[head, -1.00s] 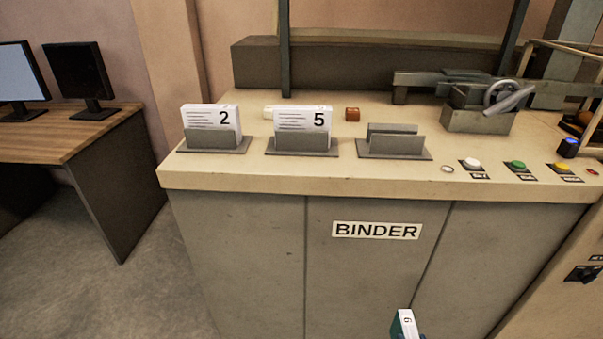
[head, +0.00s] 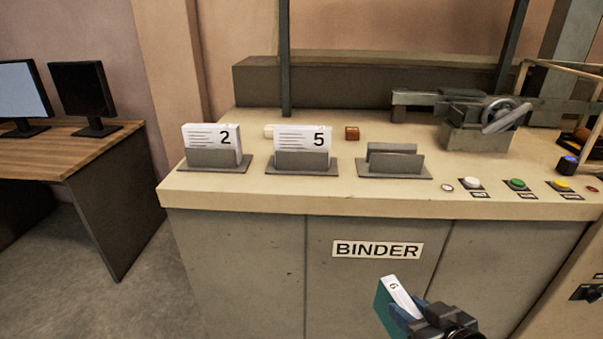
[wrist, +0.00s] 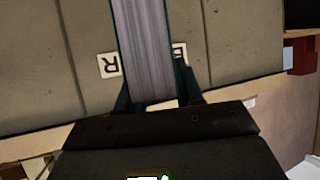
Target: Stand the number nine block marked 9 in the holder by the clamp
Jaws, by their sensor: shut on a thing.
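My gripper (head: 418,322) is at the bottom of the head view, in front of the cabinet and below the bench top. It is shut on a tilted block (head: 401,296) with a white face, a teal side and a small mark that looks like a 9. In the wrist view the block (wrist: 146,50) shows as a grey striped slab between the two fingers (wrist: 157,95). The empty holder (head: 395,167) stands on the bench, right of the other two holders and nearest the clamp (head: 482,125).
The left holder (head: 213,159) bears a block marked 2 (head: 208,136). The middle holder (head: 301,161) bears a block marked 5 (head: 290,138). Buttons (head: 518,184) line the bench's right front. The BINDER sign (head: 377,250) is on the cabinet.

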